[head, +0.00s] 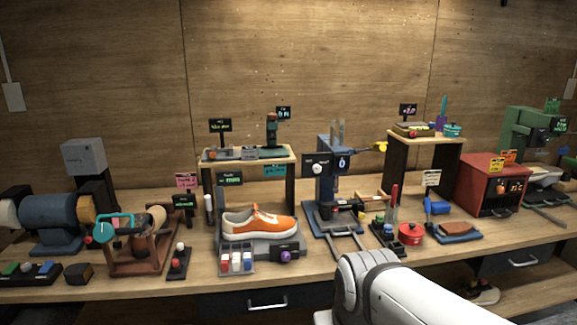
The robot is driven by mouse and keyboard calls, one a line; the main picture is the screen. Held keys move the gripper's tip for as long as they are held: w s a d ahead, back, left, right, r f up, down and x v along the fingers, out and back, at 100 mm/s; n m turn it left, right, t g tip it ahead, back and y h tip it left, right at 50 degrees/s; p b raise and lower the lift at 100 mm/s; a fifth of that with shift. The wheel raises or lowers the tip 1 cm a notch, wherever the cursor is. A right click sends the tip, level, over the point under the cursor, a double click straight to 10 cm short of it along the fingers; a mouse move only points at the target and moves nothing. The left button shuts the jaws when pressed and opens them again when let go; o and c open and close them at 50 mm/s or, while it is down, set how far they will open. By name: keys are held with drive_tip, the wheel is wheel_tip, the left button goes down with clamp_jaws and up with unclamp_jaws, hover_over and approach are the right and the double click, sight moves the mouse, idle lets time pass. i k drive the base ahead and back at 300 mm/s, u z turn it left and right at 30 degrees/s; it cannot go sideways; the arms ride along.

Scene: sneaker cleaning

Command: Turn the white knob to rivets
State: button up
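A blue upright press (328,190) stands near the middle of the workbench. A small round white piece (317,168) on a dark plate on its front left looks like the white knob. I cannot read any markings around it, so its setting cannot be told. A dark display with a light sign (342,163) is just to its right. A white-topped stick (180,247) stands separately at the front left. My gripper is out of view; only a white link of my arm shows at the bottom right, in front of the bench and apart from the press.
An orange sneaker (258,223) sits on a grey stand left of the press. A red pot (411,234) and a rack of upright tools (388,235) stand to its right. Raised shelves (248,158) flank it. Drawers are under the bench front.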

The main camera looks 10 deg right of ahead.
sight(316, 168)
drive_tip(key=u, duration=0.15)
drive_tip(key=k, duration=0.45)
drive_tip(key=z, duration=0.7)
drive_tip(key=i, duration=1.25)
drive_tip(key=u, duration=0.55)
